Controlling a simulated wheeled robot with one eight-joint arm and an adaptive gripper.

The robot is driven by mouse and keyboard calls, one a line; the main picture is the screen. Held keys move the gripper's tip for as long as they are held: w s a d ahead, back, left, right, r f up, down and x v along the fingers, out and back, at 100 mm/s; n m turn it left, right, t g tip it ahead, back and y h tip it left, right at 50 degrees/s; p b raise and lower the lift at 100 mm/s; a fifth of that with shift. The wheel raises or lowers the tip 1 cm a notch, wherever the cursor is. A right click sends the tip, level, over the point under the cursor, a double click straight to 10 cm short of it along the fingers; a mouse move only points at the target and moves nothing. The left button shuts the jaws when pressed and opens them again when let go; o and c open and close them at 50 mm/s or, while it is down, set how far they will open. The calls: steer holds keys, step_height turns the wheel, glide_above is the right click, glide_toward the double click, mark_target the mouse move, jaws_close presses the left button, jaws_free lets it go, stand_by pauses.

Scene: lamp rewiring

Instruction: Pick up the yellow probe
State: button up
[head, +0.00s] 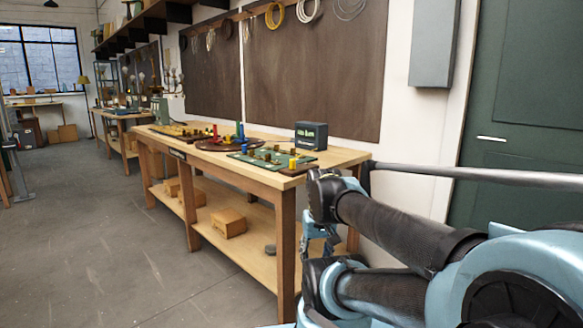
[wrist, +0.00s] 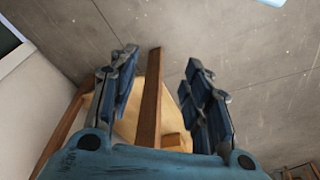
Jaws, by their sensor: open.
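On the wooden workbench (head: 341,157) in the head view, a small yellow piece (head: 293,163) stands near the right front corner, on or beside a green board (head: 262,158). No yellow probe shows in the wrist view.
A dark box with a lit display (head: 311,135) stands at the bench's back. A wooden block (head: 228,222) sits on the lower shelf (head: 257,238). A green door (head: 520,115) and wall are at the right. The floor (head: 90,230) left of the bench is clear.

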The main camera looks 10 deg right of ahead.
steer(key=w+r+m+y, duration=0.1)
steer(key=w+r+m, duration=0.7)
steer(key=w+r, duration=0.4)
step_height(320, 180, up, 19)
steer(key=m+y, duration=0.2)
steer(key=m, duration=1.5)
glide_above(293, 160)
steer(key=s+d, duration=0.3)
steer(key=d, duration=0.2)
steer(key=shift+t, duration=0.3)
steer(key=x, duration=1.1)
steer(key=shift+a, duration=0.25)
steer(key=shift+y, duration=0.3)
steer(key=shift+x, duration=2.5)
steer(key=shift+a, duration=0.1)
steer(key=shift+c, duration=0.5)
steer(key=c, duration=0.9)
